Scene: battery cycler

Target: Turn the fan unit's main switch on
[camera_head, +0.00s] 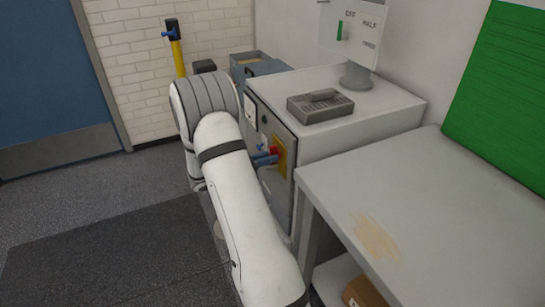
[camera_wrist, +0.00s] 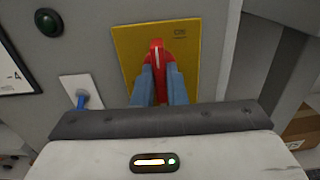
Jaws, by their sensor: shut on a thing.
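The main switch is a red handle (camera_wrist: 157,55) on a yellow plate (camera_wrist: 190,45) on the front of the grey fan unit cabinet (camera_head: 285,120). In the wrist view the handle stands roughly upright. In the head view the red handle (camera_head: 273,150) and yellow plate (camera_head: 282,158) show just past my arm. My gripper (camera_wrist: 158,75) has its two blue fingers shut on the red handle, one on each side. Its blue fingertips also show in the head view (camera_head: 265,159). The lower part of the handle is hidden by the fingers.
A grey table (camera_head: 400,200) stands close on the right. A vented grey box (camera_head: 320,106) lies on the cabinet. Dark floor (camera_head: 110,250) is clear at left.

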